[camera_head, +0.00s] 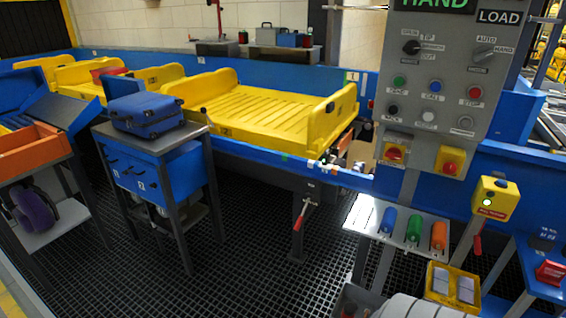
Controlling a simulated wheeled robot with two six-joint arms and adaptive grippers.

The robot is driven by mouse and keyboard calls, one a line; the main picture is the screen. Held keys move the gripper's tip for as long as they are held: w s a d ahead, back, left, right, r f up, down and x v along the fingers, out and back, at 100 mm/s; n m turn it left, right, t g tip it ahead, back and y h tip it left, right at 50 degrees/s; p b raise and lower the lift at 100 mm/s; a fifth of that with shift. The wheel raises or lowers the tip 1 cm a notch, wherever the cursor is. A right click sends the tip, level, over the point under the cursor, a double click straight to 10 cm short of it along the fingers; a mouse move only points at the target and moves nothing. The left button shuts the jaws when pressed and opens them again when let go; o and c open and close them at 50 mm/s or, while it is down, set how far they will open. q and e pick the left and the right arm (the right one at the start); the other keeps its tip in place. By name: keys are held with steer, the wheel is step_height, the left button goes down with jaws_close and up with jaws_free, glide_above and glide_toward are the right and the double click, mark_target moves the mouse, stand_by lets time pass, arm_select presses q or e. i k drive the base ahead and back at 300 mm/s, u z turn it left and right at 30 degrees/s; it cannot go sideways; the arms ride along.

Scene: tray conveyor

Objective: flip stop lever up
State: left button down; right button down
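A lever with a red handle (301,217) is mounted under the front edge of the blue conveyor frame, near the picture's middle. Its handle points downward. Another red handle (477,239) hangs below a yellow box (495,198) at the right. I cannot tell from any readable label which of the two is the stop lever.
A yellow tray (345,107) sits on the conveyor (245,151). A grey control panel (440,85) stands at the right, above a shelf (372,224) with blue, green and orange cylinders. A blue suitcase (147,112) lies on a stand at left. The grated floor (235,270) between is clear.

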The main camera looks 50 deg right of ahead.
mark_target(298, 223)
steer(key=z, duration=0.25)
steer(key=i, duration=1.15)
steer(key=z, duration=1.15)
steer(key=i, duration=0.85)
steer(key=z, duration=1.45)
steer(key=i, duration=0.5)
steer(key=z, duration=0.3)
